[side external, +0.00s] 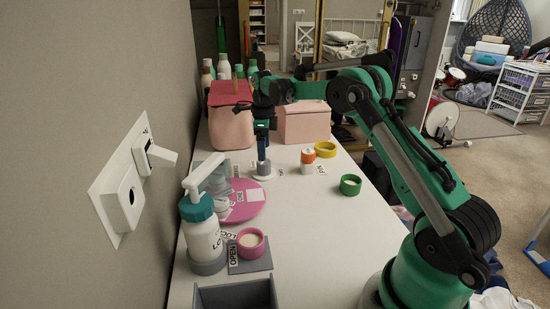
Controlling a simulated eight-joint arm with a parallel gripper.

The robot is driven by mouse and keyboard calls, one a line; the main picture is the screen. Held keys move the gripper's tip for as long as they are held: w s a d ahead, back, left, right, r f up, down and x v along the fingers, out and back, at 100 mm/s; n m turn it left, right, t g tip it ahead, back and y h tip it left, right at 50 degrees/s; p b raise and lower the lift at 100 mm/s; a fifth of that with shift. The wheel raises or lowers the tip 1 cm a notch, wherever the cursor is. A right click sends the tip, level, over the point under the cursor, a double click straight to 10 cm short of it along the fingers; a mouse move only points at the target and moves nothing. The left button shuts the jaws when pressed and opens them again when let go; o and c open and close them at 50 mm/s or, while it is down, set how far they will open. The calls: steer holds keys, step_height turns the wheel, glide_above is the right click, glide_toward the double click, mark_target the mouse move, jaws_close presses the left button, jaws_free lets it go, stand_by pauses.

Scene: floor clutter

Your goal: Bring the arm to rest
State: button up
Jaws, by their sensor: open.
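My green and black arm reaches in from the right over the white counter (300,220). My gripper (262,118) points down near the back middle of the counter, in front of a pink container (232,130). It is small and dark here, and its jaws are open. A slim dark blue upright item (262,142) shows directly below it, above a grey and white round base (263,171). I cannot tell whether the fingers touch the blue item.
A pink box (303,122) and several bottles stand behind. A white pump bottle (203,230), a pink round plate (243,201), a pink cup (251,241) and a grey bin (236,295) are at left and front. A green ring-shaped jar (350,185) stands right. The counter's front middle is clear.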

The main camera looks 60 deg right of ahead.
steer(key=s+a+r+n+t+h, duration=0.1)
steer(key=s+a+r+n+t, duration=0.3)
steer(key=a+r+n, duration=0.95)
steer(key=s+a+f+n+t, duration=0.1)
steer(key=s+a+f+n, duration=0.2)
steer(key=s+n, duration=0.3)
steer(key=s+a+f+n+t+y, duration=0.1)
steer(key=s+a+f+n+t, duration=0.1)
steer(key=s+n, duration=0.4)
steer(key=a+f+n, duration=0.1)
steer(key=n, duration=0.3)
steer(key=shift+a+f+n, duration=0.15)
steer(key=shift+n, duration=0.2)
